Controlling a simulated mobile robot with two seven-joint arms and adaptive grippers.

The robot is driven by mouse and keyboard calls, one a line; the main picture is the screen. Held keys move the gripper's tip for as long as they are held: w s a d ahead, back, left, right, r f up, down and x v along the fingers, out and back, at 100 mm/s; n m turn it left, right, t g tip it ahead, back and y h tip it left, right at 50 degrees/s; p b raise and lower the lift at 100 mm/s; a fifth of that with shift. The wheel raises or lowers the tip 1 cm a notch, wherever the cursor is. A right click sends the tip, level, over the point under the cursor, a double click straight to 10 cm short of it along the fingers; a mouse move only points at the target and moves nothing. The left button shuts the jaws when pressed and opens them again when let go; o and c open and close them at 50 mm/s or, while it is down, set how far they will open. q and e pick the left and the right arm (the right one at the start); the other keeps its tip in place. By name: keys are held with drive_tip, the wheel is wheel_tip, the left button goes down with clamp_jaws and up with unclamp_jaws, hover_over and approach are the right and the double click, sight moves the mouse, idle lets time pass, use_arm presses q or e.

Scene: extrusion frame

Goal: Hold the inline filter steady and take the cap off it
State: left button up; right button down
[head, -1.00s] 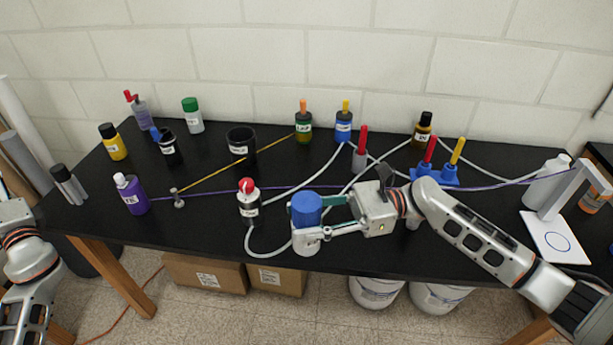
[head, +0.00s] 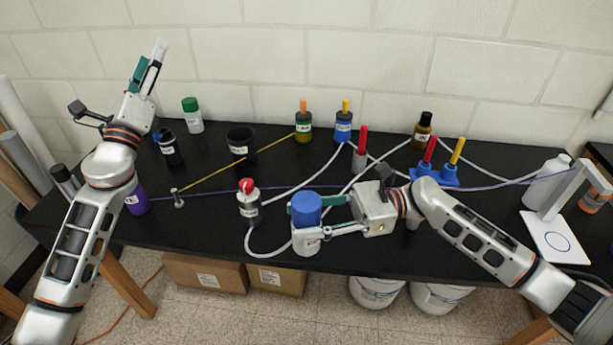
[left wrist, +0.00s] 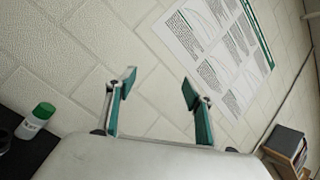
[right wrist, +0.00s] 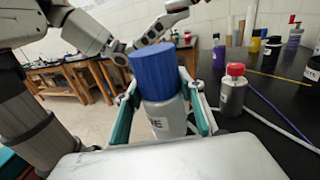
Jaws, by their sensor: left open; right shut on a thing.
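The inline filter (head: 306,246) is a white cylinder with a broad ribbed blue cap (head: 307,208) on top. It stands upright at the front edge of the black table. My right gripper (head: 302,229) is shut on its white body, below the cap. In the right wrist view the filter's body (right wrist: 167,118) sits between the two fingers, its label partly hidden, with the blue cap (right wrist: 158,72) above them. My left gripper (head: 150,62) is open and empty, raised high at the left against the wall. The left wrist view shows only wall between its fingers (left wrist: 159,88).
A red-capped bottle (head: 249,205) stands just left of the filter, with a white tube (head: 262,252) looping near it. Several bottles, a black cup (head: 240,142) and a blue stand (head: 437,175) are further back. Yellow and purple cords cross the table.

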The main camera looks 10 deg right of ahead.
use_arm(q)
drive_tip(key=s+d+r+m+g+h, duration=0.2)
drive_tip(key=s+d+m+g+h, duration=0.25)
drive_tip(key=d+m, duration=0.4)
drive_tip(key=s+d+r+m+g+h, duration=0.3)
drive_tip(key=d+m+g+h, duration=0.25)
drive_tip(key=d, duration=0.65)
drive_tip(key=s+d+r+m+g+h, duration=0.2)
drive_tip(key=s+d+m+g+h, duration=0.35)
drive_tip(key=d, duration=0.55)
drive_tip(key=s+d+f+m+g+y, duration=0.2)
drive_tip(key=s+d+m+g+y, duration=0.1)
drive_tip(key=s+d+m+g, duration=0.4)
drive_tip(key=s+d+f+m+g+y, duration=0.1)
drive_tip(key=s+d+f+m+y, duration=0.2)
drive_tip(key=s+d+f+m, duration=0.15)
drive_tip(key=m+y, duration=0.8)
drive_tip(key=y, duration=0.8)
hover_over(306, 201)
drive_tip(key=shift+t+h, duration=0.25)
drive_tip(key=f, duration=1.2)
drive_tip(key=shift+d+f, duration=0.35)
drive_tip(key=shift+f, duration=0.05)
drive_tip(key=shift+a+f, duration=0.1)
drive_tip(key=shift+a, duration=0.15)
drive_tip(key=shift+a+f, duration=0.1)
drive_tip(key=shift+f, duration=3.75)
